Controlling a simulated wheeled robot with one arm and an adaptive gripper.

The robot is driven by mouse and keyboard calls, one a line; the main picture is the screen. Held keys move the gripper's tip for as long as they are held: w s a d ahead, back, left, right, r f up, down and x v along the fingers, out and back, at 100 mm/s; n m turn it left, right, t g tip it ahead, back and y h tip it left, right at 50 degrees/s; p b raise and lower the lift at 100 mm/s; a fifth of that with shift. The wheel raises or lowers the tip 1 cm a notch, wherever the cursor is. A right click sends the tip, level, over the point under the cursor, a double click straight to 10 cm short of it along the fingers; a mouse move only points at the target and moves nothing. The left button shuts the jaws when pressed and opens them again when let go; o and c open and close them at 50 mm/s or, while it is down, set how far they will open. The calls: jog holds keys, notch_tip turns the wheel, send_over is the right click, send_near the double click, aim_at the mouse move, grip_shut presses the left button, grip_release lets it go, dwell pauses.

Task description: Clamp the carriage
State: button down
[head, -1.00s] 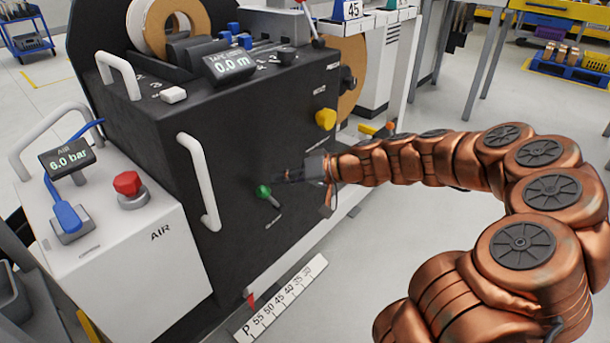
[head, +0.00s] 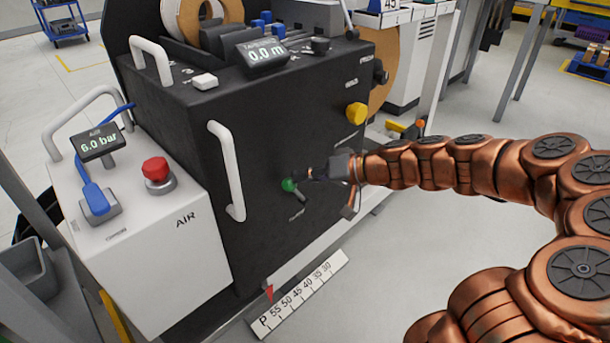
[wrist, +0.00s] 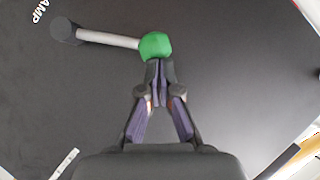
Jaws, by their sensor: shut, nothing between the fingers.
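The carriage clamp is a lever with a green knob (head: 289,185) on the black front of the machine (head: 275,120). In the wrist view, the grey lever arm (wrist: 108,40) runs left from the green knob (wrist: 155,46) to a dark pivot (wrist: 65,31); a partly cut-off label there ends in "AMP". My gripper (wrist: 159,68) is shut and empty, its fingertips at the knob's lower edge in that view. Whether they touch it I cannot tell. In the head view, my gripper (head: 303,174) is just above and right of the knob.
A scale strip (head: 303,291) with a red pointer (head: 269,294) lies low in front of the machine. A white handle (head: 227,170) stands out left of the lever, and a yellow knob (head: 356,113) above right. A white air unit (head: 170,255) with a red button (head: 156,169) stands left.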

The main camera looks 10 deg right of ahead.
jog(key=w+r+p+v, duration=0.2)
jog(key=p+v, duration=0.2)
jog(key=v, duration=0.9)
jog(key=s+a+r+n+g+h+p, duration=0.1)
jog(key=s+a+r+g+h+p, duration=0.15)
jog(key=s+a+r+p, duration=0.55)
jog(key=s+a+r+n+g+h+p, duration=0.1)
jog(key=s+a+r+g+p, duration=0.4)
jog(key=r+p, duration=0.6)
jog(key=s+d+r+m+h+p, duration=0.1)
jog(key=s+d+r+h+p, duration=0.2)
jog(key=s+r+p, duration=0.5)
jog(key=s+d+r+m+g+h+p, duration=0.1)
jog(key=s+d+r+m+h+p, duration=0.1)
jog(key=s+d+r+h+p, duration=0.2)
jog(key=s+r+p, duration=0.3)
jog(key=s+p, duration=0.3)
jog(key=p, duration=0.4)
jog(key=shift+d+r+h+p, duration=0.25)
jog(key=shift+r+h+p, duration=0.1)
jog(key=shift+p, duration=0.05)
